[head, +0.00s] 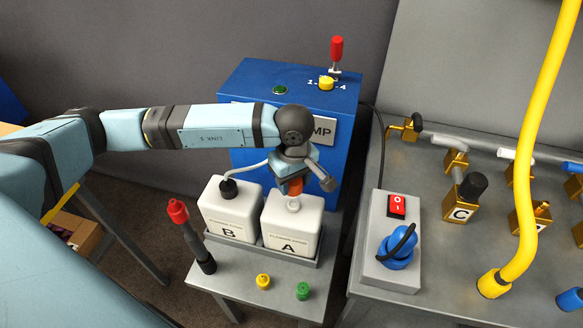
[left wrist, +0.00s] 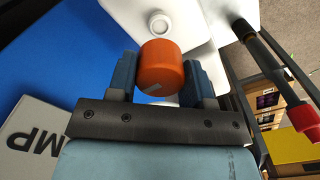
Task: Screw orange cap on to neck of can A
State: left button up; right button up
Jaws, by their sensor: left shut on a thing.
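My left gripper (left wrist: 160,82) is shut on the orange cap (left wrist: 160,66), which sits between its two blue fingers in the left wrist view. In the head view the orange cap (head: 295,187) shows just below the gripper, over can A. Can A (head: 291,226) is a white can with a letter A on its front, standing in a grey tray. Its bare white neck (head: 293,203) shows right under the cap; I cannot tell whether they touch. A white round neck (left wrist: 159,23) also shows beyond the cap in the left wrist view. My right gripper is not in view.
Can B (head: 230,209) stands left of can A with a black cap and hose. A red-handled tool (head: 178,211) stands at the tray's left. Yellow (head: 263,281) and green (head: 303,291) caps lie in front. The blue pump box (head: 260,90) is behind. A switch box (head: 390,250) is on the right bench.

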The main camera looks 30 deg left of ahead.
aim_at(293, 204)
pick_arm(q)
jog(key=shift+d, duration=0.1)
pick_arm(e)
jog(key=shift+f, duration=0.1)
pick_arm(q)
jog(key=shift+f+b, duration=0.2)
jog(key=shift+b, duration=0.35)
notch_tip(293, 204, down, 4)
jog(key=b, duration=0.3)
jog(key=shift+r, duration=0.2)
jog(key=shift+f+b, duration=0.25)
jog(key=shift+b, duration=0.15)
jog(key=shift+f, duration=0.2)
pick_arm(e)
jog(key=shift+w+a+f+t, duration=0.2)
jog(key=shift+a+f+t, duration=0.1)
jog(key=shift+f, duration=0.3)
pick_arm(q)
jog(key=shift+b, duration=0.45)
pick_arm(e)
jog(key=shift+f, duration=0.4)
pick_arm(q)
jog(key=shift+f+b, duration=0.75)
jog(key=shift+f, duration=0.1)
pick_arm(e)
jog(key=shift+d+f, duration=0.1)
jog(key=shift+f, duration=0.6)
pick_arm(q)
jog(key=shift+f, duration=0.3)
